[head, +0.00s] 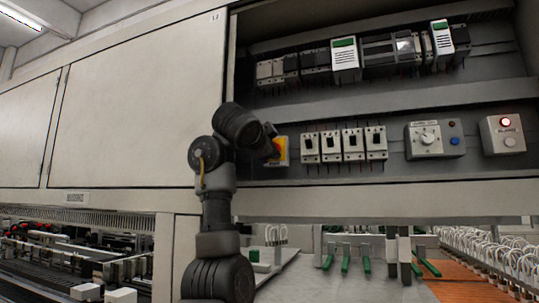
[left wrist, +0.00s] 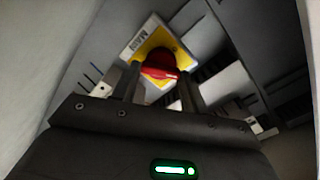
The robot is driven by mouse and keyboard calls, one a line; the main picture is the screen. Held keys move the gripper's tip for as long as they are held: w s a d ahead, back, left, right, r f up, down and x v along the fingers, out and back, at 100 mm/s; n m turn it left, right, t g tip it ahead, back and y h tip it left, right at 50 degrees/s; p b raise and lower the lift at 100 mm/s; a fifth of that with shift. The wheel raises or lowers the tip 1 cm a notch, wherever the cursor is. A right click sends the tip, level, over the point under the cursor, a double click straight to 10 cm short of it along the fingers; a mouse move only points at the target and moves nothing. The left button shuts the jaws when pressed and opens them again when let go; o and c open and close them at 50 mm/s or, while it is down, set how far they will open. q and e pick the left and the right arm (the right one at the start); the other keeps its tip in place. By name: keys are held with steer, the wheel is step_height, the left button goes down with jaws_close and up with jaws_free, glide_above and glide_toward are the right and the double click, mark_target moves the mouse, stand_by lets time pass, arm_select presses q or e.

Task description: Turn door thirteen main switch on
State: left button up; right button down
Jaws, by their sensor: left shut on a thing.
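The main switch (head: 283,151) is a red rotary handle on a yellow plate, at the left end of the open cabinet's lower row in the head view. In the left wrist view the red handle (left wrist: 160,65) sits on the yellow plate, which is marked MAIN and appears tilted. My left gripper (head: 271,148) reaches the switch from the left and partly hides it. In the left wrist view its two fingers (left wrist: 160,88) are on either side of the red handle, shut on it. The handle's exact on or off position is unclear. My right gripper is not in view.
Several white breakers (head: 344,144) stand right of the switch. Further right are a grey dial box (head: 434,139) and a box with a lit red lamp (head: 503,133). A closed cabinet door (head: 140,105) lies left of the opening, close to my arm. Benches with equipment are below.

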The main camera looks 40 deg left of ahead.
arm_select(q)
steer(key=shift+f+m+b, duration=0.2)
steer(key=shift+m+b, duration=0.9)
steer(key=shift+m, duration=1.9)
steer(key=shift+w+m, duration=0.1)
steer(key=shift+m, duration=0.2)
steer(key=o, duration=1)
steer(key=shift+d, duration=0.1)
steer(key=b+v, duration=0.7)
steer(key=v, duration=0.4)
